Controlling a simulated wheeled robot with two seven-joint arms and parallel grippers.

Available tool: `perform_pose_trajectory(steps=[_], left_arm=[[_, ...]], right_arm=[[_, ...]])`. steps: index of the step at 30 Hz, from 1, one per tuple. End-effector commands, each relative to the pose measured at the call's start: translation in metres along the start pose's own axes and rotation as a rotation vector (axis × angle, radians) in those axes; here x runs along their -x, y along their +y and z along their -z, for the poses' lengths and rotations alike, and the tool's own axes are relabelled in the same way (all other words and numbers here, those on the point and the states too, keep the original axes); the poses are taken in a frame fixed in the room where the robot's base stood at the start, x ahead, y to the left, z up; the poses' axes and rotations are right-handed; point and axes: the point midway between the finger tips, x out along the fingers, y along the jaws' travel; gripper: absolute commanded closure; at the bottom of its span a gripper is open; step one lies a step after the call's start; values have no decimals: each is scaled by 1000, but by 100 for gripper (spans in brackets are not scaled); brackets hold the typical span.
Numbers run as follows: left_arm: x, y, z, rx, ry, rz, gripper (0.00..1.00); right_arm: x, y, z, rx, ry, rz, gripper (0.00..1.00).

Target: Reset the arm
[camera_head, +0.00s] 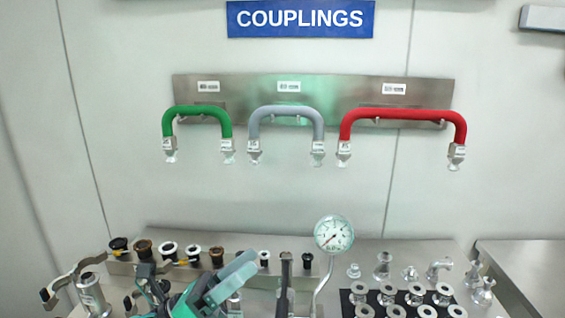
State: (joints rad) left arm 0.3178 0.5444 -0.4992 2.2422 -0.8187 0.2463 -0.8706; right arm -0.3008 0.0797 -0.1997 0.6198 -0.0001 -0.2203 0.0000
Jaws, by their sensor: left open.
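My left gripper (207,290) shows at the bottom edge, left of centre, in front of the bench with fittings. It is teal, grey and dark, and its jaws are open. I see nothing held in it, though the frame's lower edge cuts off part of it. My right gripper is not in view.
A steel bench (400,249) holds a row of black, brown and white fittings, a round pressure gauge (334,234) and metal fittings on a black mat (347,304). Green (198,110), grey (287,110) and red (403,114) hoses hang above, under a COUPLINGS sign (300,19).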

Motion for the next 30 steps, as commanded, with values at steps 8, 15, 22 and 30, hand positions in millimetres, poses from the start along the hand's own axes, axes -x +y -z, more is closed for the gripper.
perform_pose_trajectory(steps=[8,15,22,30], left_arm=[[77,74,-10,647,-513,-427,36],[191,120,45,1156,-971,-822,36],[301,104,136,1528,-1413,-1214,36],[372,48,210,1717,-1772,-1554,36]], right_arm=[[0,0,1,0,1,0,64],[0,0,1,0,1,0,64],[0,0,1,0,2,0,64],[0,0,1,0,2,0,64]])
